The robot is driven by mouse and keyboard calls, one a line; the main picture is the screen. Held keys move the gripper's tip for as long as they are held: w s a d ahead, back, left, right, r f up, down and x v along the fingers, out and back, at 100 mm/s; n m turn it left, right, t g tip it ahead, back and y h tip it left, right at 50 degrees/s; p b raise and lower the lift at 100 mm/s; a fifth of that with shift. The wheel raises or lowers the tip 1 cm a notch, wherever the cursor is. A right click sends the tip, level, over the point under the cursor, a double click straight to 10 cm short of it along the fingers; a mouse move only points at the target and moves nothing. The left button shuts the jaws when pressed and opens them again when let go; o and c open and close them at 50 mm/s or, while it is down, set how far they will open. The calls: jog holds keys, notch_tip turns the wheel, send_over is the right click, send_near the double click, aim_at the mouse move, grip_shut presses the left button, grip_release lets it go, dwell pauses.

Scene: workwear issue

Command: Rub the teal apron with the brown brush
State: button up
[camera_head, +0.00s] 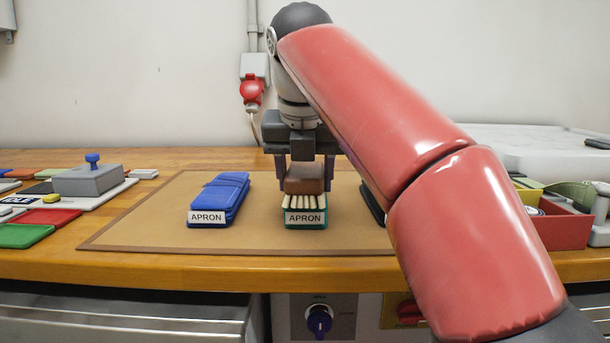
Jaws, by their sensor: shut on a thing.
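The teal apron (289,221) lies folded on the brown mat (150,225), with a white label reading APRON at its front. Most of its top is hidden under the brush. My gripper (305,176) is shut on the brown brush (305,185) and points down, one finger on each side of its block. The pale bristles face down over the teal apron. They look to be touching its top, but the exact contact is hard to tell from this view.
A blue folded apron (222,195) lies left of the teal one. A dark item (371,203) at right is mostly behind my red arm. Further left are a grey box (88,180) and coloured pads; at right, a red bin (555,228). Mat's left front is clear.

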jog(key=shift+s, duration=0.35)
notch_tip(320, 180, up, 4)
jog(key=p, duration=0.4)
jog(key=shift+f, duration=0.25)
jog(key=shift+r, duration=1.2)
jog(key=shift+r, duration=0.1)
